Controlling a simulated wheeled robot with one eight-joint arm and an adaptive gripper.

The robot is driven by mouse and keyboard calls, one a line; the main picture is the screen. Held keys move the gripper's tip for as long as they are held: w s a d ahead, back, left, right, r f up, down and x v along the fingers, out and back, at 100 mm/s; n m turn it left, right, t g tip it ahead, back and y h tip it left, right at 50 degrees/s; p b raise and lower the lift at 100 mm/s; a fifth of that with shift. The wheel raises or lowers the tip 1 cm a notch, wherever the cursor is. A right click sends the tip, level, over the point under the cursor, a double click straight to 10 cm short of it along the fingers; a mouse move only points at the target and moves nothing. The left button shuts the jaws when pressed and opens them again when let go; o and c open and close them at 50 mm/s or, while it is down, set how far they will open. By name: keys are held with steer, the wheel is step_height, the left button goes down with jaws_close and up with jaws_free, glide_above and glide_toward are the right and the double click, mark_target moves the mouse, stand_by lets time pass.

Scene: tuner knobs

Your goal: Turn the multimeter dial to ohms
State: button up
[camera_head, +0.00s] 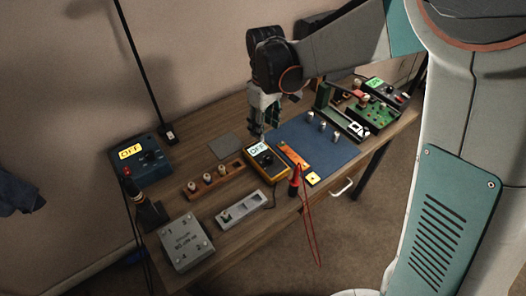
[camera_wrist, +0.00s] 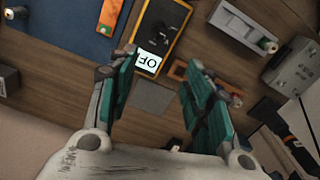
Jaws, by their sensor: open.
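The yellow-and-black multimeter (camera_head: 268,168) lies on the workbench near the middle, and its lit display (camera_head: 258,149) reads OFF. In the wrist view the multimeter (camera_wrist: 176,42) is at the top centre, with its display (camera_wrist: 149,61) upside down and partly cut off. Its dark dial (camera_wrist: 158,28) shows faintly above the display, and its pointer setting cannot be made out. My gripper (camera_head: 261,132) is above the bench, by the display end of the multimeter. In the wrist view my gripper (camera_wrist: 160,66) has its teal fingers spread with nothing between them.
A blue mat (camera_head: 330,150) lies right of the multimeter, with circuit boards (camera_head: 375,112) beyond. A wooden block with knobs (camera_head: 213,180) and a grey switch plate (camera_head: 242,208) lie left. A blue OFF-display unit (camera_head: 140,158), a grey box (camera_head: 186,244) and a red probe (camera_head: 295,180) are nearby.

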mark_target(268, 155)
steer(key=f+b, duration=0.1)
steer(key=f, duration=0.3)
steer(key=d+f+b, duration=0.1)
steer(key=f+b, duration=0.1)
steer(key=f, duration=0.3)
steer(key=f+b, duration=0.1)
steer(key=f, duration=0.3)
steer(key=shift+d+f, duration=0.15)
steer(key=shift+f, duration=0.1)
steer(key=c, duration=1.1)
